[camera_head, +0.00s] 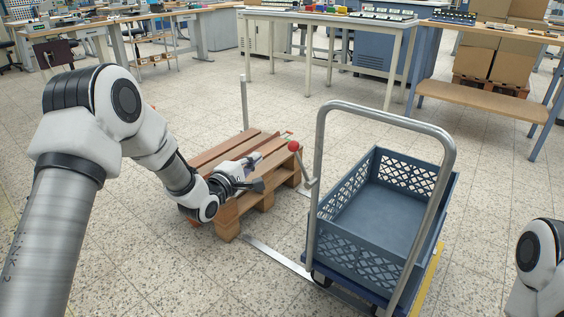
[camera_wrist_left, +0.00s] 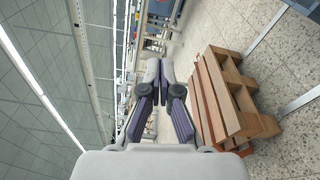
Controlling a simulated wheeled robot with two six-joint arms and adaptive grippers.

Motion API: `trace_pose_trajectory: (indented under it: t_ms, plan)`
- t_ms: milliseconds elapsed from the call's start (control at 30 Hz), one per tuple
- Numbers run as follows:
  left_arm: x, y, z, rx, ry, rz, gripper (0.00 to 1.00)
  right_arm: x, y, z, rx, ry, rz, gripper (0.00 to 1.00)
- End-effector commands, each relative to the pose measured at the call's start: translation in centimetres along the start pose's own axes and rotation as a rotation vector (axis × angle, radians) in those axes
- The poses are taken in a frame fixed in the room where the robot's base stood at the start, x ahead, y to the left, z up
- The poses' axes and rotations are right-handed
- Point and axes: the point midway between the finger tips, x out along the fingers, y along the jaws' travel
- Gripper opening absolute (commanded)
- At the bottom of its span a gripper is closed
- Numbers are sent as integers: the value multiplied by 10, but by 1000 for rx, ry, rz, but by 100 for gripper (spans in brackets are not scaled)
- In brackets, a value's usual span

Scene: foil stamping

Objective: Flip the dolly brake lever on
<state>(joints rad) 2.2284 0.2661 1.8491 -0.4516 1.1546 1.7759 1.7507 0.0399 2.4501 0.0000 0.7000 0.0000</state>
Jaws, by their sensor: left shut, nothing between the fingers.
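The dolly (camera_head: 441,170) stands at centre right in the head view, with a tall grey push handle. A brake lever with a red ball knob (camera_head: 293,146) rises beside the left post of that handle, its grey stem leaning up and left. My left gripper (camera_head: 257,172) is over the pallet, left of the red knob and apart from it. In the left wrist view my left gripper (camera_wrist_left: 160,68) has its fingertips together with nothing between them. The lever cannot be made out in the left wrist view. My right gripper is not in view.
A blue-grey crate (camera_head: 372,273) rides on the dolly, open and empty. A wooden pallet (camera_head: 229,229) lies under my left gripper and also shows in the left wrist view (camera_wrist_left: 238,132). A metal strip (camera_head: 275,256) lies on the floor. Tables stand behind.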

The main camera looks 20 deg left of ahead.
Motion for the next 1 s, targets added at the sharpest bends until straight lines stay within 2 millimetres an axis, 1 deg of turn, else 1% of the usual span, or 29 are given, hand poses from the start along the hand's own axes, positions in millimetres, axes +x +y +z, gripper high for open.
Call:
trace_pose_trajectory:
  t_ms: [200,267,333,467,700,767,800,833,900,1000]
  plan:
    - [2,0,0,2,1,-4,0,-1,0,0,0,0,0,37]
    - [6,-1,0,3,1,-3,0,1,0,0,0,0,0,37]
    - [14,-2,0,4,0,-5,0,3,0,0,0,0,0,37]
    - [38,-4,0,6,0,-4,0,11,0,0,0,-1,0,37]
    - [91,-5,0,5,1,-4,0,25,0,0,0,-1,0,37]
    - [104,-5,0,5,0,-4,0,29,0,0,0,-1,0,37]
    - [98,-5,11,3,-2,-7,0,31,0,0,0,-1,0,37]
    - [95,-4,16,3,-1,-7,0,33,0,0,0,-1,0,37]
    - [91,-4,26,2,-1,-7,0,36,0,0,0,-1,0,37]
    - [88,-3,35,3,0,-7,0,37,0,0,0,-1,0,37]
